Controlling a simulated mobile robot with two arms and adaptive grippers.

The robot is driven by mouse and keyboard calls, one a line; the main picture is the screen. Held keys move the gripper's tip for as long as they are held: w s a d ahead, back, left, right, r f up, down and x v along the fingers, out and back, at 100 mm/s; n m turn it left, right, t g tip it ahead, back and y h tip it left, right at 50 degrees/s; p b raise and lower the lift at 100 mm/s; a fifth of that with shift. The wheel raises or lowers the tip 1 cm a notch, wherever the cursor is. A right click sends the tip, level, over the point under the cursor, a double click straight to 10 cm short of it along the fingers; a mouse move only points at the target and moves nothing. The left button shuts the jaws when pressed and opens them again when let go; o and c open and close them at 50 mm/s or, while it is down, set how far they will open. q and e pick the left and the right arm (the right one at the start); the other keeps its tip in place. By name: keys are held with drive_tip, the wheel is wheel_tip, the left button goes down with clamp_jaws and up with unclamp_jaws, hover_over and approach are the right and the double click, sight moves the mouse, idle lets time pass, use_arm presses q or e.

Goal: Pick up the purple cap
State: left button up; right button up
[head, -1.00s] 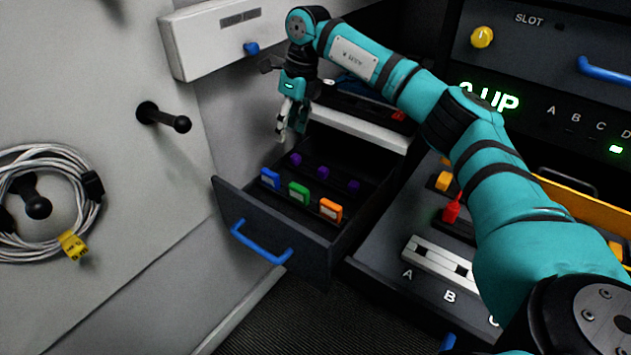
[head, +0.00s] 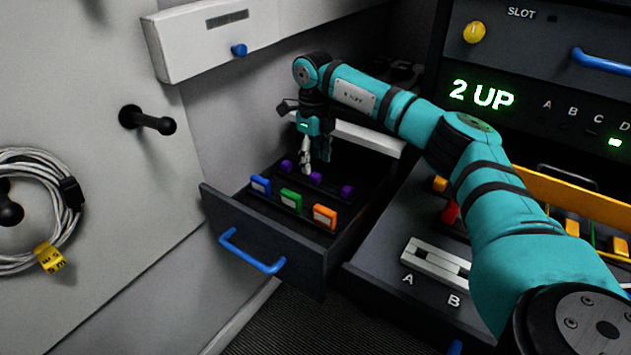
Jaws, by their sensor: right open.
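Three small purple caps stand in a row at the back of the open dark drawer: a left cap (head: 286,166), a middle cap (head: 316,178) and a right cap (head: 347,191). My right gripper (head: 313,170) points down into the drawer, close above the middle cap, with its fingers apart and nothing held. One finger hangs between the left and middle caps in the picture. I cannot tell whether a finger touches a cap. My left gripper is not in view.
In front of the caps stand a blue block (head: 261,185), a green block (head: 291,200) and an orange block (head: 325,216). The drawer (head: 265,238) has a blue handle (head: 250,252). A white box (head: 205,45) juts from the wall above. A coiled cable (head: 62,215) hangs at left.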

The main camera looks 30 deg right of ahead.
sight(315, 174)
drive_tip(key=f, duration=0.2)
drive_tip(key=f+b, duration=0.1)
drive_tip(key=f, duration=0.2)
drive_tip(key=shift+s+d+f, duration=0.1)
drive_tip(key=shift+s, duration=0.1)
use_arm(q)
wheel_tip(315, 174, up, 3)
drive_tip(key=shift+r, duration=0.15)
use_arm(e)
drive_tip(key=c, duration=0.9)
